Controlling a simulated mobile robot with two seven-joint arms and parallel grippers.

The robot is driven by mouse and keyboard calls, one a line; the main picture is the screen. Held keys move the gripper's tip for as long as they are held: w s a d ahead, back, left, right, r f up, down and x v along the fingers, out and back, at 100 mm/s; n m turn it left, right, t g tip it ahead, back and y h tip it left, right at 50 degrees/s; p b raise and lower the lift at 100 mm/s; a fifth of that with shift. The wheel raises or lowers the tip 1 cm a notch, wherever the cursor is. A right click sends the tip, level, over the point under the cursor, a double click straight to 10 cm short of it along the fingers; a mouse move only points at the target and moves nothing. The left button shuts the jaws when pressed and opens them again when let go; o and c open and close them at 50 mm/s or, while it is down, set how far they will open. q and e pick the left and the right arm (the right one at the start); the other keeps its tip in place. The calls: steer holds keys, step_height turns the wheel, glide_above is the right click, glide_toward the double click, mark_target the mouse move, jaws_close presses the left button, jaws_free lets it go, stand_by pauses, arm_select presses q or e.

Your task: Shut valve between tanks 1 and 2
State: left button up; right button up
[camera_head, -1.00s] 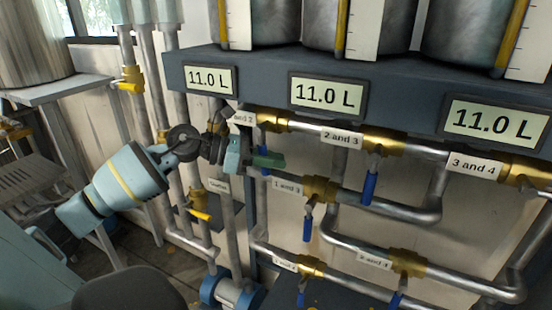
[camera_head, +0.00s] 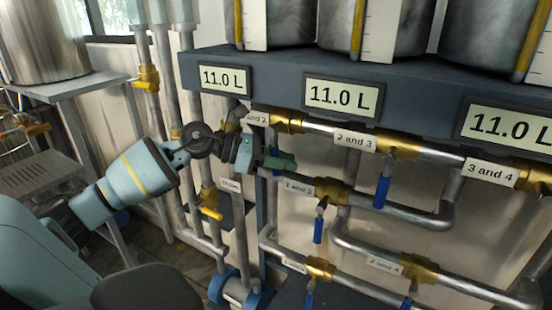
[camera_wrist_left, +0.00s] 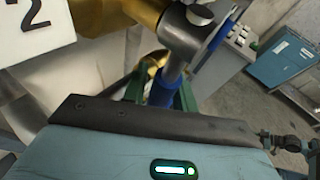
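The brass valve (camera_head: 288,120) with the partly covered label ending "and 2" (camera_head: 256,117) sits on the top pipe row, left of the "2 and 3" label. Its blue handle hangs down, mostly hidden in the head view. My left gripper (camera_head: 282,162) reaches in from the left just below this valve. My right gripper is not in view.
Similar valves with hanging blue handles sit nearby: "2 and 3" (camera_head: 382,190), and a middle-row valve (camera_head: 319,228). Displays reading 11.0 L (camera_head: 343,96) line the dark ledge above.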

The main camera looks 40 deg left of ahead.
arm_select(q)
steer(key=shift+s+a, duration=0.4)
steer(key=v, duration=0.6)
steer(key=shift+s+a+r, duration=0.2)
steer(key=shift+s+r, duration=0.05)
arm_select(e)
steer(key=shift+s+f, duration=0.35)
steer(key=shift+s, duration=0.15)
arm_select(q)
steer(key=shift+c, duration=0.3)
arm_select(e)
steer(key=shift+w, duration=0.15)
